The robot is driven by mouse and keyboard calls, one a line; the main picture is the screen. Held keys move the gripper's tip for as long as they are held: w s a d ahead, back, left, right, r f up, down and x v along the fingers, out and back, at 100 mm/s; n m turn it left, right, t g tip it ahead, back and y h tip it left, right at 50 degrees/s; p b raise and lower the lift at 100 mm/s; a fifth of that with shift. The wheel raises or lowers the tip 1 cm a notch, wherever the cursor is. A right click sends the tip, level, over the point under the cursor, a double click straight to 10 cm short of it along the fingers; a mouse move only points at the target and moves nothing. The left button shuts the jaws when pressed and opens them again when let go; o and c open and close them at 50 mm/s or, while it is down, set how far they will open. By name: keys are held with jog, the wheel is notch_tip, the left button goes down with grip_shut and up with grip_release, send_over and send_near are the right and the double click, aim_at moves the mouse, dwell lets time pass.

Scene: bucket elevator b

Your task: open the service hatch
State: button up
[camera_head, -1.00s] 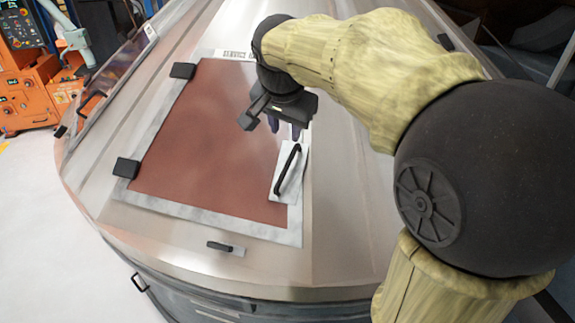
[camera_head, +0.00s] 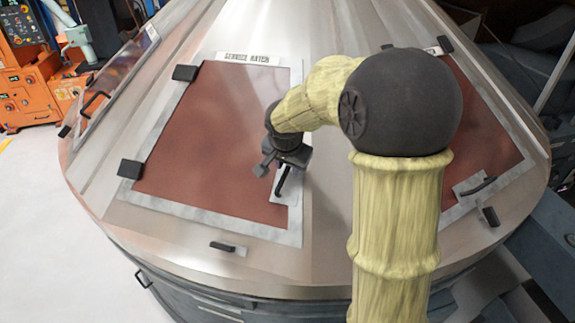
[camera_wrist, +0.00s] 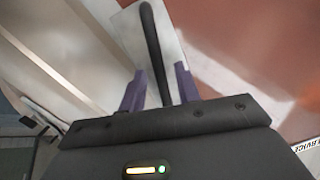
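The service hatch (camera_head: 205,150) is a closed reddish-brown panel in a pale metal frame on the sloping cone, with two black hinges on its left side. Its black bar handle (camera_head: 283,183) sits on a pale plate at the lower right of the panel. My gripper (camera_head: 277,172) is at the upper end of this handle. In the wrist view my gripper (camera_wrist: 160,70) is open, its two purple fingers apart, with the handle (camera_wrist: 153,45) running between them. I cannot tell how deep the handle lies between the fingers.
A "SERVICE HATCH" label (camera_head: 247,59) is above the panel. A small black latch (camera_head: 223,246) sits below the frame. A similar hatch (camera_head: 485,135) is at the right, partly behind my arm, and another (camera_head: 115,75) at the left. An orange machine (camera_head: 28,85) stands back left.

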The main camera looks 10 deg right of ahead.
jog(key=shift+x, duration=1.05)
grip_shut()
jog(key=shift+r, duration=0.15)
